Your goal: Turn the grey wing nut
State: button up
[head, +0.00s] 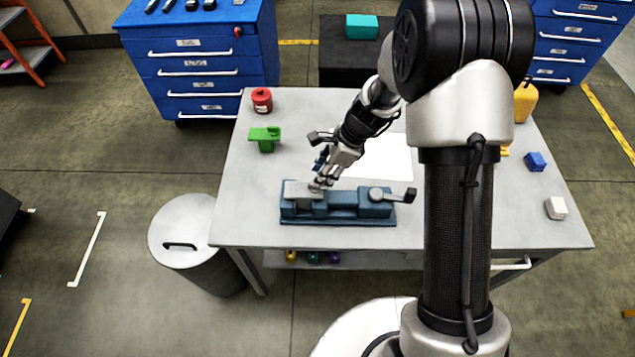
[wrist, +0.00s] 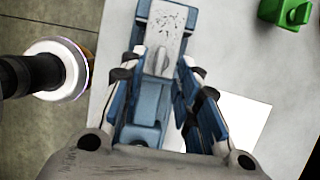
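A blue jig (head: 345,205) like a small vise lies along the near left part of the table. A grey plate (head: 298,190) sits on its left end; it also shows at the top of the wrist view (wrist: 168,20). The small grey wing nut (wrist: 161,62) stands at the plate's edge, between my fingertips in the picture. In the head view my fingers largely cover it. My gripper (head: 322,183) is above the jig's left part, pointing down. In the wrist view my gripper (wrist: 161,68) has its fingers spread, with a gap on both sides of the nut.
A grey lever (head: 405,195) sticks out at the jig's right end. A green part (head: 264,138) and a red can (head: 262,100) stand at the table's left. A white sheet (head: 388,158) lies behind the jig. A blue block (head: 536,162) and a white block (head: 556,208) are at right.

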jog(key=x, duration=0.4)
jog(key=shift+b, duration=0.4)
jog(key=shift+c, duration=0.2)
grip_shut()
